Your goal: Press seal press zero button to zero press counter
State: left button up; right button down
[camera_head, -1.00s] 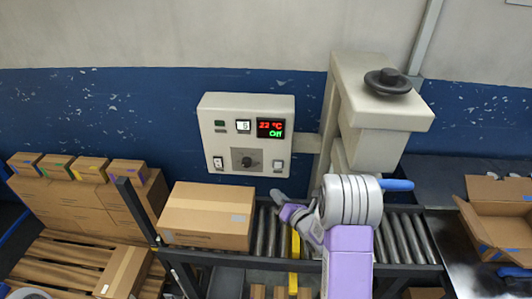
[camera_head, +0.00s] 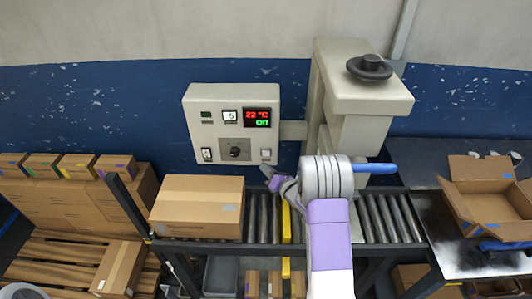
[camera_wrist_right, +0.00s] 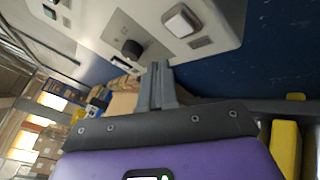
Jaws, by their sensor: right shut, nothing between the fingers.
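The pale control box (camera_head: 231,138) is mounted behind the roller conveyor. It bears a small white counter window (camera_head: 230,116) with an unclear digit, a red and green display (camera_head: 257,117) reading 22 °C and Off, a dark knob (camera_head: 235,152), a lower-left switch (camera_head: 207,155) and a white lower-right button (camera_head: 266,155). I cannot read which button is the zero button. My right gripper (camera_head: 266,169) is shut and empty, its tips just below the lower-right button; contact is unclear. The right wrist view shows the shut fingers (camera_wrist_right: 158,75) below the white button (camera_wrist_right: 181,21). My left gripper is out of view.
A closed carton (camera_head: 195,215) sits on the conveyor (camera_head: 385,218) at left. The press column with its black handwheel (camera_head: 369,68) stands right of the box. An open carton (camera_head: 490,200) lies on the right table. Stacked cartons (camera_head: 75,205) fill the left.

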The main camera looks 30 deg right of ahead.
aim_at(266, 153)
jog(key=shift+w+d+b, duration=0.35)
jog(key=shift+w+d, duration=0.1)
jog(key=shift+w, duration=0.25)
jog(key=shift+w+d+b, duration=0.35)
jog(key=shift+w+d, duration=0.05)
jog(key=shift+w, duration=0.3)
dwell(1.0)
jog(key=shift+w+d+f+b, duration=0.1)
jog(key=shift+w+d+b, duration=0.15)
jog(key=shift+b, duration=0.3)
jog(key=shift+w, duration=0.1)
jog(key=shift+w+d+b, duration=0.2)
jog(key=shift+w+b, duration=0.15)
jog(key=shift+b, duration=0.05)
dwell(0.5)
jog(key=shift+s, duration=0.1)
jog(key=shift+s+a+b, duration=0.45)
jog(key=shift+s, duration=0.2)
